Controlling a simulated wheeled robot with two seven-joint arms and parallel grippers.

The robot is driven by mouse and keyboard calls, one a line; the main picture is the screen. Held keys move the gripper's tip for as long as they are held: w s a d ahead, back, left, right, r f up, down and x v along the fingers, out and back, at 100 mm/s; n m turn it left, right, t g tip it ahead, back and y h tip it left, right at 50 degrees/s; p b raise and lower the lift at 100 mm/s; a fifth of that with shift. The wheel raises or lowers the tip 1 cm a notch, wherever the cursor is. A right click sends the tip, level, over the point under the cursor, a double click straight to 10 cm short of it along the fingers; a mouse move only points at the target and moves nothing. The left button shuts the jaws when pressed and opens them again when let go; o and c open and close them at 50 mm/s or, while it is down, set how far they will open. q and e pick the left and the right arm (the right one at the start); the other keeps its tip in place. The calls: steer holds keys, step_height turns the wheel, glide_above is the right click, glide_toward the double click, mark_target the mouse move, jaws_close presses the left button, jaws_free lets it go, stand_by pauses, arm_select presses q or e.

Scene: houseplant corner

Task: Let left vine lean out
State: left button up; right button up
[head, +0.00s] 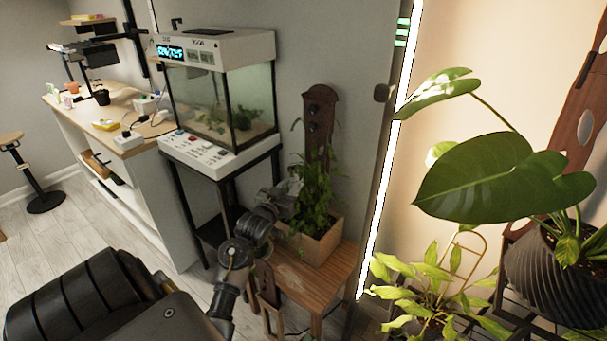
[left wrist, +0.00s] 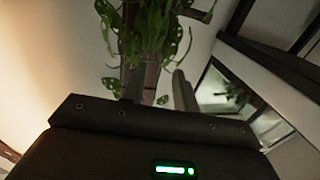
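The left vine (head: 318,190) is a leafy green plant in a square wooden planter (head: 318,240). It stands against an upright dark wooden board (head: 320,108) with dark round fittings near its top. My left gripper (head: 288,192) reaches in from the lower left and is at the plant's left side, above the planter. In the left wrist view, my left gripper (left wrist: 158,88) has its two fingers apart. Speckled vine leaves (left wrist: 155,25) and a brown post (left wrist: 150,75) show beyond and between the fingers. I cannot tell whether the fingers touch any stem. My right gripper is not in view.
The planter stands on a small wooden bench (head: 290,280). A glass terrarium (head: 222,95) on a black stand is to its left. A bright light strip (head: 385,165) edges the wall at right.

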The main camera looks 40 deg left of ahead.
arm_select(q)
steer(key=x, duration=1.1)
steer(key=shift+b, duration=0.3)
steer(key=shift+s+d+f, duration=0.1)
jaws_close()
